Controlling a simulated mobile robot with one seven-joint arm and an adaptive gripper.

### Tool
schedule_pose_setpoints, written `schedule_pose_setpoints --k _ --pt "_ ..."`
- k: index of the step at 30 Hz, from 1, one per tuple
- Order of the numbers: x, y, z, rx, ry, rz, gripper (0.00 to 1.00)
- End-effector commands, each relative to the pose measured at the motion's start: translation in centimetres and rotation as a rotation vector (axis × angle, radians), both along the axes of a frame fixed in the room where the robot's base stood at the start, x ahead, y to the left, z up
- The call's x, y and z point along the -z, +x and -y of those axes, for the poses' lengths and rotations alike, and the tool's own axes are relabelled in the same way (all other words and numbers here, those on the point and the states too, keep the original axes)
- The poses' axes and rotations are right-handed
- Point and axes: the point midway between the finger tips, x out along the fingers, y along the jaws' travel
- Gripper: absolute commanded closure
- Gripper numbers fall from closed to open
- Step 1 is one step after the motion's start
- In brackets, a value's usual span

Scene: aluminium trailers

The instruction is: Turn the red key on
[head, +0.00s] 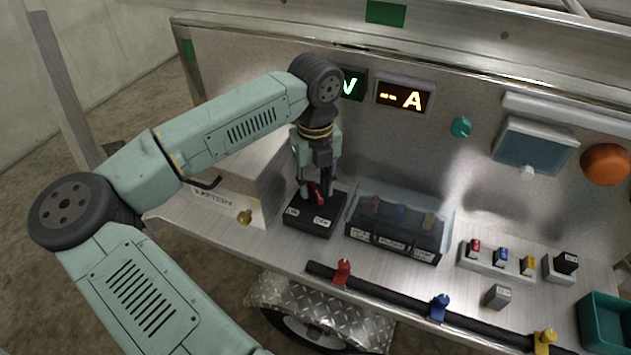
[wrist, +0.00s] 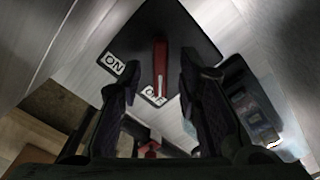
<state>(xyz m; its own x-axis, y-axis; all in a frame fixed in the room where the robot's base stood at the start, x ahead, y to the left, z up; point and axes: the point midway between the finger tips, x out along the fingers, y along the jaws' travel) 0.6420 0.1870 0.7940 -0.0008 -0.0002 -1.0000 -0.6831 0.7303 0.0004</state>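The red key (head: 317,193) stands on a black switch base (head: 313,222) on the metal shelf. In the wrist view the red key (wrist: 160,70) is a narrow red bar pointing toward the OFF label (wrist: 153,95); the ON label (wrist: 112,63) is to its left. My gripper (head: 317,188) is above the switch base, pointing down, with its fingers on either side of the key. In the wrist view my gripper (wrist: 160,82) is open, with a gap between each finger and the key. The key's lower part is partly hidden by the fingers in the head view.
A battery box (head: 225,200) stands left of the switch. A clear-covered breaker box (head: 398,225) stands close on its right. A dark cable bar with a red clamp (head: 342,272) runs along the front. An amber display (head: 404,96) is on the back panel.

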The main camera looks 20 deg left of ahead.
Motion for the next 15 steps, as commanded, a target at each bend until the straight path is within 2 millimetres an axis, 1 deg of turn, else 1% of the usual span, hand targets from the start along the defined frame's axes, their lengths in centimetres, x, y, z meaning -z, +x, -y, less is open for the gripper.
schedule_pose_setpoints --k 4,11,15 --pt "0.56 -0.02 0.01 0.0 0.001 0.001 0.68" --pt "0.59 -0.01 0.02 0.001 0.001 0.001 0.69" --pt "0.58 0.01 0.02 0.001 0.001 0.001 0.78"
